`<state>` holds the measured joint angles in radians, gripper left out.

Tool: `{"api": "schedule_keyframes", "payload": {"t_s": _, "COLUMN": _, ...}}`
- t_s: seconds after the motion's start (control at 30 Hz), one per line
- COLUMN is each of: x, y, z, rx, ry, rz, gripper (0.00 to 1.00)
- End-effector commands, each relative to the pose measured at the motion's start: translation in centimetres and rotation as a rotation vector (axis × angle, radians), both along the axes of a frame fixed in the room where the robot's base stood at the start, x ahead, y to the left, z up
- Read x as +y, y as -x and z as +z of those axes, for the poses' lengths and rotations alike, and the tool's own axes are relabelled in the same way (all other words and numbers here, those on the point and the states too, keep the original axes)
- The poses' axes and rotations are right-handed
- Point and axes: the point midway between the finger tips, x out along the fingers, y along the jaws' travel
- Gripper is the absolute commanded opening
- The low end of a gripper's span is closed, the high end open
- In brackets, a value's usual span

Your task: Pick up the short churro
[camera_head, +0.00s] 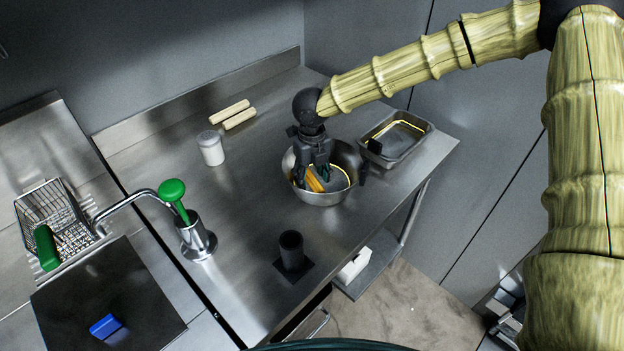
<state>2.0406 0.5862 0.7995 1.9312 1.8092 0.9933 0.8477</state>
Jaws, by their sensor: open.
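A short orange-brown stick (314,184), which looks like a churro, lies in the round metal bowl (325,199) on the steel counter. My gripper (318,180) points down into the bowl, its dark fingers open right at the stick. The fingers cover part of the stick, and I cannot tell whether they touch it. Two pale cream sticks (234,113) lie side by side at the back of the counter; I cannot tell whether they are churros.
A metal tray (410,147) stands right of the bowl. The counter's middle is clear.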

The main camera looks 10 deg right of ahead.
Motion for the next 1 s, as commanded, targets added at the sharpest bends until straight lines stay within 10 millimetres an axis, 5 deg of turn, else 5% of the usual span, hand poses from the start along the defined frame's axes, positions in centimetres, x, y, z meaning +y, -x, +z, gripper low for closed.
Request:
{"api": "schedule_keyframes", "payload": {"t_s": 0.17, "x": 0.0, "y": 0.0, "z": 0.0, "rx": -0.001, "ry": 0.0, "rz": 0.0, "gripper": 0.5}}
{"api": "schedule_keyframes", "payload": {"t_s": 0.4, "x": 0.0, "y": 0.0, "z": 0.1, "rx": -0.001, "ry": 0.0, "rz": 0.0, "gripper": 0.08}}
{"api": "schedule_keyframes", "payload": {"t_s": 0.77, "x": 0.0, "y": 0.0, "z": 0.4, "rx": -0.002, "ry": -0.001, "rz": 0.0, "gripper": 0.08}}
{"api": "schedule_keyframes", "payload": {"t_s": 1.0, "x": 0.0, "y": -0.1, "z": 3.3, "rx": -0.006, "ry": -0.002, "rz": -0.001, "gripper": 0.08}}
